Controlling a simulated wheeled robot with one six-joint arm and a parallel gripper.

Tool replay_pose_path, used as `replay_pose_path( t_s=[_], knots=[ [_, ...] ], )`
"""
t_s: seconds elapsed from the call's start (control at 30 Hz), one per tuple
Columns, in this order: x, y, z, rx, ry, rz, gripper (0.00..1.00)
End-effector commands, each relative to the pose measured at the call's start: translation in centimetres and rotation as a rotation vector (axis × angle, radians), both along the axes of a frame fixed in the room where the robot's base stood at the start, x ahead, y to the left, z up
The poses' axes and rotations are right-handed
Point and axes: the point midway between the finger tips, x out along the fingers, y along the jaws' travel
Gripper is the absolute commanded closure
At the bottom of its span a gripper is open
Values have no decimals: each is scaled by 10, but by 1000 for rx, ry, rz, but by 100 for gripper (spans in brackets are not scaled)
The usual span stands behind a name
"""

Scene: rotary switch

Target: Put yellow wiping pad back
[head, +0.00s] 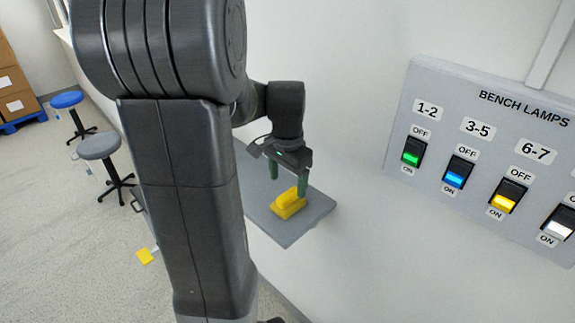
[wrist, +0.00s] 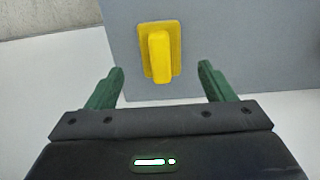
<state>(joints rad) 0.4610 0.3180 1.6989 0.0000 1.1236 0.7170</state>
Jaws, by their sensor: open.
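The yellow wiping pad (head: 288,203) lies on a small grey wall shelf (head: 313,216). It has a flat base and a raised grip bar on top. In the wrist view the pad (wrist: 160,52) lies ahead of my gripper (wrist: 161,82), near the shelf's (wrist: 240,60) edge, with its bar roughly between the lines of the two green fingers. My gripper (head: 288,182) is open and empty. In the head view its fingers point down close to the pad, and one overlaps the pad in the picture. I cannot tell whether they touch.
A grey "BENCH LAMPS" panel (head: 450,98) with several coloured rocker switches is on the wall at right. A blue stool (head: 67,99) and a grey stool (head: 98,146) stand at left. A yellow piece (head: 145,256) lies on the floor. My arm hides part of the shelf.

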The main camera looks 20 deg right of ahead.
Motion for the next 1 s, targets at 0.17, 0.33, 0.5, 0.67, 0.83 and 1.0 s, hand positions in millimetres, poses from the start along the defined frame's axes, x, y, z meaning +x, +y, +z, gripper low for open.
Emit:
replay_pose_path(
  t_s=[0.17,0.33,0.5,0.67,0.83,1.0],
  knots=[
    [1,0,33,-1,-3,0,24],
    [0,0,48,0,0,0,24],
    [0,0,51,0,0,0,24],
    [0,0,51,1,1,0,24],
    [0,0,45,1,3,0,24],
    [-1,0,21,3,6,0,24]
  ],
)
